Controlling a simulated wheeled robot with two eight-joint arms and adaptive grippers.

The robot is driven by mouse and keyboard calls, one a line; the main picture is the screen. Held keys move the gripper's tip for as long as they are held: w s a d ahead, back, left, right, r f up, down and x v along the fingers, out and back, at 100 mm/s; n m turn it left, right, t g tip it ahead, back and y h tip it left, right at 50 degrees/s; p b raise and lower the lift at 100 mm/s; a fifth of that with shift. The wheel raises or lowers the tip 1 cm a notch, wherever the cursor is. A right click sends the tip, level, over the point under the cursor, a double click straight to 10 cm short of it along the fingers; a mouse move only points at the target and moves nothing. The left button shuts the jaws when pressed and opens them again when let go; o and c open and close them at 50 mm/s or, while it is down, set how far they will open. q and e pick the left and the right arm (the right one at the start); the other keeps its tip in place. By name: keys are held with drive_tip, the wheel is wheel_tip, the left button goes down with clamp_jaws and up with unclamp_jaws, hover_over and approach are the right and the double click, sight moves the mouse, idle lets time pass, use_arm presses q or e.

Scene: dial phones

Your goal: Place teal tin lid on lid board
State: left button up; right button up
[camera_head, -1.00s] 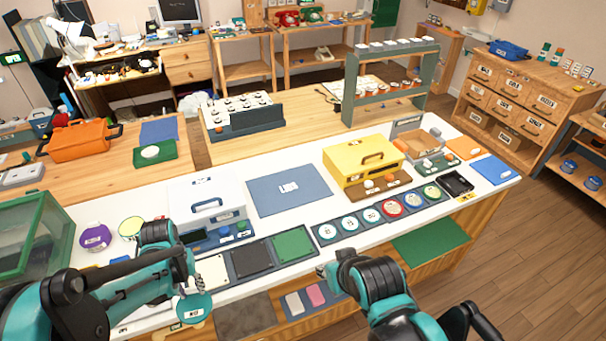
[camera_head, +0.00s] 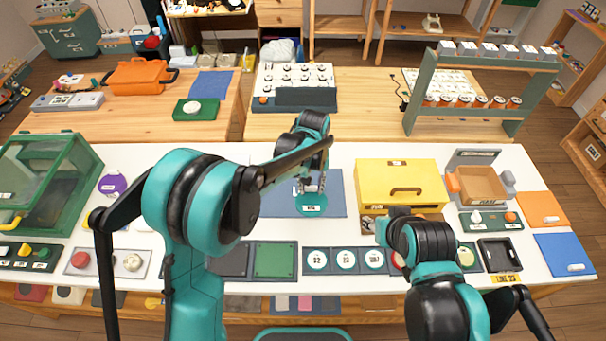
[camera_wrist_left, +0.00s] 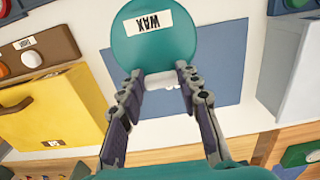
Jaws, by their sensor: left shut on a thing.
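The teal tin lid (camera_head: 311,203) is a round disc with a white label; in the left wrist view its label reads WAX (camera_wrist_left: 155,40). My left gripper (camera_head: 312,183) is shut on the lid's pale knob, which shows between the fingertips in the left wrist view (camera_wrist_left: 162,80). The lid is over the flat blue-grey board (camera_head: 334,206), which looks like the lid board and also shows behind the lid in the left wrist view (camera_wrist_left: 226,80). I cannot tell the gap between them. My right gripper (camera_head: 383,228) is near the yellow box; its fingers are mostly hidden.
A yellow box (camera_head: 402,175) stands right of the board. A row of round discs on dark tiles (camera_head: 331,271) and a green square (camera_head: 275,260) lie in front. A green glass case (camera_head: 45,175) stands at left. White counter is bare behind the board.

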use_arm(q)
drive_tip(key=w+f, duration=0.2)
drive_tip(key=w, duration=0.2)
drive_tip(key=w+a+f+b, duration=0.1)
drive_tip(key=w+f, duration=0.1)
drive_tip(key=w, duration=0.1)
drive_tip(key=w+a+f+b, duration=0.1)
drive_tip(key=w+f, duration=0.1)
drive_tip(key=w, duration=0.2)
drive_tip(key=shift+w+a+f, duration=0.2)
drive_tip(key=shift+w+a, duration=0.05)
drive_tip(key=shift+w, duration=0.05)
wheel_tip(320, 180, down, 4)
drive_tip(key=shift+f+b, duration=0.1)
drive_tip(key=shift+b, duration=0.65)
use_arm(e)
drive_tip(key=f, duration=0.3)
drive_tip(key=shift+w, duration=0.25)
drive_tip(key=shift+f, duration=0.1)
use_arm(q)
drive_tip(key=o, duration=1.1)
drive_tip(key=shift+o, duration=0.2)
